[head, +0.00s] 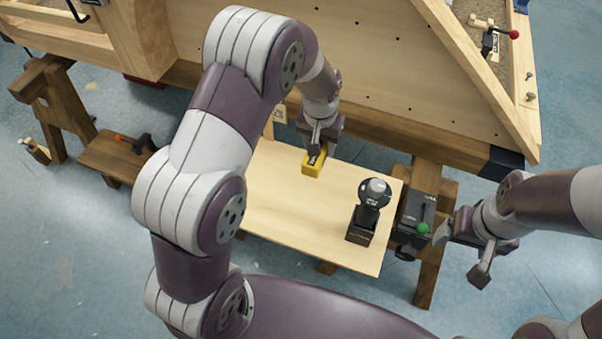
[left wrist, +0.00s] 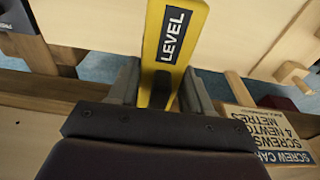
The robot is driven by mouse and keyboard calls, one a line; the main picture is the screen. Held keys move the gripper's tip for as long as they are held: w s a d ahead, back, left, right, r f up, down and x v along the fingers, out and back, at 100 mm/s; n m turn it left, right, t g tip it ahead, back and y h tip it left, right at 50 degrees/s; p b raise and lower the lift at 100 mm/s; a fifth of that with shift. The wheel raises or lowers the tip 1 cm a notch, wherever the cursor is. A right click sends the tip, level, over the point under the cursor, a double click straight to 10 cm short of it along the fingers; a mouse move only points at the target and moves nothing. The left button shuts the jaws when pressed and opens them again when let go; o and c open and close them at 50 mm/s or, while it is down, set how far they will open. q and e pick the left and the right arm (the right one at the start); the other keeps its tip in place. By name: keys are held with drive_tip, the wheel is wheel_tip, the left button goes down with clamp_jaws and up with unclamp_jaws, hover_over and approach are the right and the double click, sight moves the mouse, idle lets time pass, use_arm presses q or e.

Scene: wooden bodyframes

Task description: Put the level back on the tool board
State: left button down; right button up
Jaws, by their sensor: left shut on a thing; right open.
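The yellow level (head: 313,165) is gripped by my left gripper (head: 319,146), over the far part of a pale wooden board (head: 290,215). In the left wrist view the level (left wrist: 172,45) stands between the two fingers of my left gripper (left wrist: 160,88), with its black "LEVEL" label facing the camera. Whether the level touches the board is unclear. My right gripper (head: 462,254) is open and empty, right of the board. No surface can be told for certain as the tool board.
A black tool with a round head (head: 372,198) stands on the board's right part. A dark device with a green knob (head: 415,222) sits just beside it, close to my right gripper. A large wooden frame panel (head: 380,60) rises behind. A printed card (left wrist: 265,130) lies right of my left gripper.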

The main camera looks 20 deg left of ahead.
use_arm(q)
drive_tip(key=f, duration=0.3)
drive_tip(key=f+b, duration=0.1)
drive_tip(key=f, duration=0.4)
drive_tip(key=shift+w+d+f, duration=0.1)
drive_tip(key=shift+w+f, duration=0.2)
drive_tip(key=shift+f, duration=0.1)
drive_tip(key=shift+s+b, duration=0.1)
drive_tip(key=shift+b, duration=0.2)
drive_tip(key=shift+c, duration=2.4)
unclamp_jaws()
drive_tip(key=shift+f, duration=0.2)
